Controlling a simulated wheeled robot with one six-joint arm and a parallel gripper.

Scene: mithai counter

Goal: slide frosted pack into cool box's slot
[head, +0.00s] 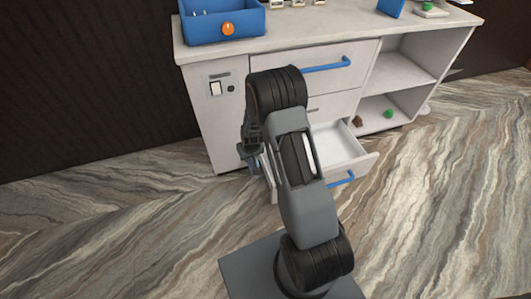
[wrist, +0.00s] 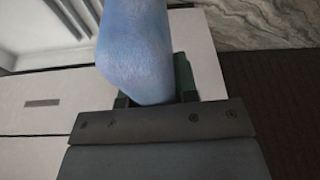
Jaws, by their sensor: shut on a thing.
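A pale blue, frosted-looking pack (wrist: 135,50) fills the upper middle of the wrist view. My gripper (wrist: 154,92) is shut on it, and the pack hides much of the fingers. In the head view my gripper (head: 252,155) hangs low, in front of the white cabinet and at the left side of the open drawer. Only a small bit of blue shows by it there. A blue open-topped box (head: 202,32) with an orange round piece on its front stands on the counter's left end. It may be the cool box; I cannot make out a slot.
The white cabinet's lower drawer (head: 366,160) stands open and looks empty inside. A closed drawer with a blue handle (head: 327,65) is above it. Open shelves at the right hold a green round thing (head: 388,114). The counter top (head: 315,22) is clear in its middle front.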

